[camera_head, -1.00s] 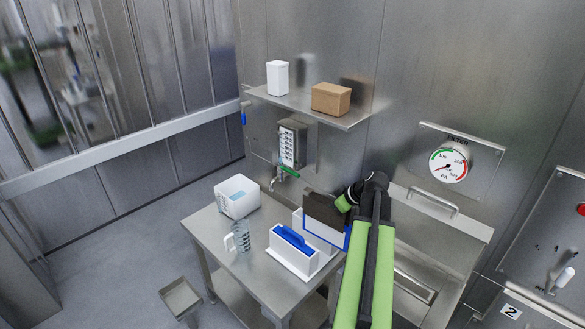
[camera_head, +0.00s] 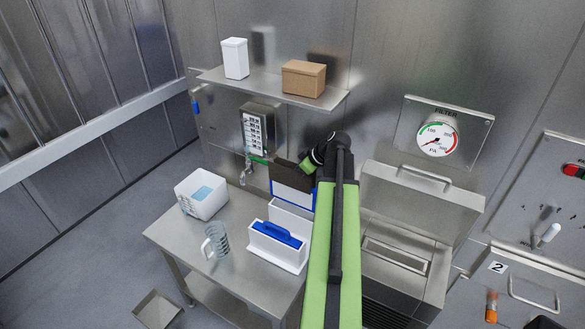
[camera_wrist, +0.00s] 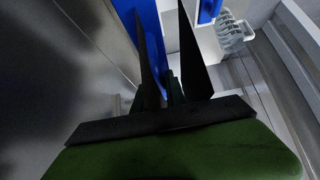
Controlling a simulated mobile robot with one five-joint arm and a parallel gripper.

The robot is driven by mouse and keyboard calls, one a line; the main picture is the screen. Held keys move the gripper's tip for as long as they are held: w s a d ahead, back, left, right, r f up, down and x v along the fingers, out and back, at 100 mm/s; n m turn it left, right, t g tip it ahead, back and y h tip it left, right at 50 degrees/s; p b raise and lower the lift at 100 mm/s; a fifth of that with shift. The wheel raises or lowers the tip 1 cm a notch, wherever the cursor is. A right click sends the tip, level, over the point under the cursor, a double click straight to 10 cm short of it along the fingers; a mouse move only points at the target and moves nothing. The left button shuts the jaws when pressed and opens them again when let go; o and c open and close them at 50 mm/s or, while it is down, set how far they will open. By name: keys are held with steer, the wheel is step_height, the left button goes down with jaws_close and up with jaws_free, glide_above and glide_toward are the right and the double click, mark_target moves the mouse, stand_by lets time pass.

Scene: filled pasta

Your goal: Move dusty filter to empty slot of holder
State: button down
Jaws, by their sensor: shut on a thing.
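The dusty filter (camera_head: 290,177), a dark brown panel with blue edging, is held by my gripper (camera_head: 307,165) above the rear of the white holder (camera_head: 276,256). A pale, blue-edged face shows below the dark part. The holder stands on the steel table, with a blue-topped filter (camera_head: 277,233) in its front slot. A white rear part of the holder (camera_head: 290,216) is below the held filter; I cannot tell whether they touch. In the wrist view, a blue surface (camera_wrist: 146,35) shows by my dark fingers, and the grip is partly hidden.
On the steel table (camera_head: 225,262) are a clear jug (camera_head: 217,240) and a white tub (camera_head: 202,200). A faucet (camera_head: 245,174) and a shelf (camera_head: 265,83) with two boxes are behind. A steel unit with a raised lid (camera_head: 420,195) stands right of my arm.

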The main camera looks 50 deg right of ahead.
mark_target(296, 180)
steer(key=shift+d+r+p, duration=0.25)
steer(key=shift+r+p, duration=0.35)
steer(key=shift+r, duration=0.55)
steer(key=shift+s+f, duration=0.1)
steer(key=shift+f, duration=0.1)
step_height(296, 180, down, 6)
steer(key=b, duration=0.6)
steer(key=shift+r, duration=0.1)
steer(key=shift+f+b, duration=0.35)
steer(key=shift+b, duration=0.1)
steer(key=shift+f+b, duration=5.55)
